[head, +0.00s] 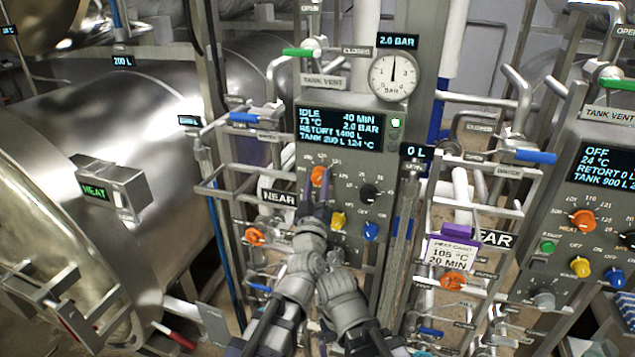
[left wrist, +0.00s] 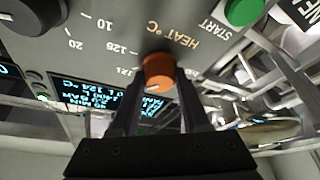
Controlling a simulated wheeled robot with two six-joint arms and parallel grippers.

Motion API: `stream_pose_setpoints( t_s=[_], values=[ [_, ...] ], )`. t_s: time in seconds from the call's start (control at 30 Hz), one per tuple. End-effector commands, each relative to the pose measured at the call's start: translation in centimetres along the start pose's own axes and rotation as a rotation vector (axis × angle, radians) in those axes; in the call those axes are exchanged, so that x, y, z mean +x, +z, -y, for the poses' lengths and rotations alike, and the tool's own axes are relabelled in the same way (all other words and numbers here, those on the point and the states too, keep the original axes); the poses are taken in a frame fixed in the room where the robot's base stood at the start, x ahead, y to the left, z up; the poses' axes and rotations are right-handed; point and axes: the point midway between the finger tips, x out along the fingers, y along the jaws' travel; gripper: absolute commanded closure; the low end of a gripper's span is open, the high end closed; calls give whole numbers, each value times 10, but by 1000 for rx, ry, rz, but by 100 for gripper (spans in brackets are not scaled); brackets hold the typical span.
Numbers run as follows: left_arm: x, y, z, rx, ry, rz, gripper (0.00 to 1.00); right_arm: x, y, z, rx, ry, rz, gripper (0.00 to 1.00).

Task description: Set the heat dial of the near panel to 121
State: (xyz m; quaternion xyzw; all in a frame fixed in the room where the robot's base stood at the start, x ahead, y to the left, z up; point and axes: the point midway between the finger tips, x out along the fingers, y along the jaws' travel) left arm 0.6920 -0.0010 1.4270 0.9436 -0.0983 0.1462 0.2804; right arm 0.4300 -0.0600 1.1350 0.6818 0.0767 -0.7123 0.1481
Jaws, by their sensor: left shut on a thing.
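The near panel (head: 340,135) stands mid-frame in the head view, with a NEAR label (head: 277,198) beside it. Its orange heat dial (head: 319,176) sits below the display. My left gripper (head: 315,187) has its dark fingers on either side of the dial.
The panel display (head: 339,128) reads IDLE, 73 °C, 40 MIN. A black knob (head: 369,193), yellow knob (head: 338,221) and blue knob (head: 371,231) sit close to the dial. A second panel (head: 590,205) stands at right. Pipes and valves crowd both sides.

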Motion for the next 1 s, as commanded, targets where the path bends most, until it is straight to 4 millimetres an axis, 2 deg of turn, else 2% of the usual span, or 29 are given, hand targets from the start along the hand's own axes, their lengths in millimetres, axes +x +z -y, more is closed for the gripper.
stream_pose_setpoints(
  t_s=[0.07, 0.1, 0.33, 0.73, 1.0],
  values=[
    [0, -1, 0, 0, 0, -2, 100, 0, 0, 0, 0, 0, 0, 0],
    [0, -1, 0, 0, 0, -2, 52, 0, 0, 0, 0, 0, 0, 0],
    [0, 0, 0, 1, 0, -1, 26, 0, 0, 0, 0, 0, 0, 0],
    [-4, 0, 2, 1, 0, 0, 24, 2, 0, 0, 0, 0, 0, 0],
    [-32, -2, 12, 2, -1, -1, 24, 15, -1, 1, 1, 0, -1, 0]
  ],
)
